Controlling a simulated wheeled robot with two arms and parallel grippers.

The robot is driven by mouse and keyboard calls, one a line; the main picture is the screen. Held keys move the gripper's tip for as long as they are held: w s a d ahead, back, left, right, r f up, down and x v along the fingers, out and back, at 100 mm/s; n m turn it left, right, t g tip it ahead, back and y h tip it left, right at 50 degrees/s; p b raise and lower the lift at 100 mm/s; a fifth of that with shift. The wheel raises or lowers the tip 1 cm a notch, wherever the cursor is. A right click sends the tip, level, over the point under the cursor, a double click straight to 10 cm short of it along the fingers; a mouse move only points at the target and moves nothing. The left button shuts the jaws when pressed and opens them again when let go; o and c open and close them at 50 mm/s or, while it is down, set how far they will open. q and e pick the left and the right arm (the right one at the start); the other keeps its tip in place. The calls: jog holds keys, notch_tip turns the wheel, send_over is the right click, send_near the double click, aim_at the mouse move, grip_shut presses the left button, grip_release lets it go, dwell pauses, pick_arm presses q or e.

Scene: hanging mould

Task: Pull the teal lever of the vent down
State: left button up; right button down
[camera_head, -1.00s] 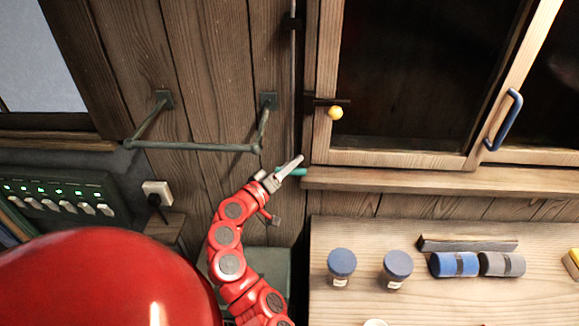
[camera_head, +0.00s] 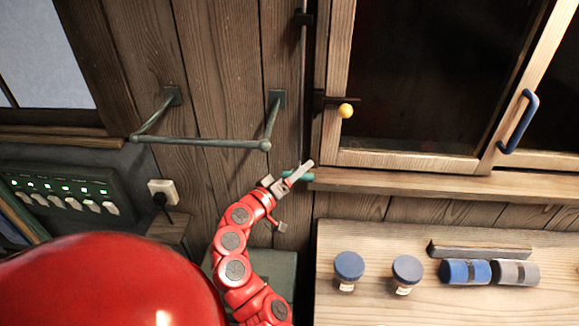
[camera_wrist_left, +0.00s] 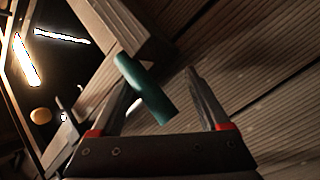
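The teal lever (camera_head: 299,177) is a short rounded bar below the cabinet's left corner, partly hidden by my left gripper in the head view. In the left wrist view the lever (camera_wrist_left: 146,88) juts out from the end of a wooden piece and reaches in between my fingers. My left gripper (camera_head: 303,172) is at the lever. In the left wrist view its fingers (camera_wrist_left: 158,74) stand apart, with a clear gap between the lever and the right finger; I cannot tell whether the left finger touches it. The vent itself cannot be made out. My right gripper is not in view.
A green-grey wall rail (camera_head: 200,142) hangs left of my gripper. The wooden cabinet (camera_head: 400,160) with a yellow knob (camera_head: 345,111) and blue handle (camera_head: 517,122) is at right. Below it, a bench (camera_head: 400,237) bears jars and rolls. A switch panel (camera_head: 65,195) is at left.

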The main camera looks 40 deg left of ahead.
pick_arm(q)
jog(key=s+p, duration=0.1)
jog(key=s, duration=1.6)
jog(key=shift+s+a+p, duration=0.2)
jog(key=shift+a+p, duration=0.1)
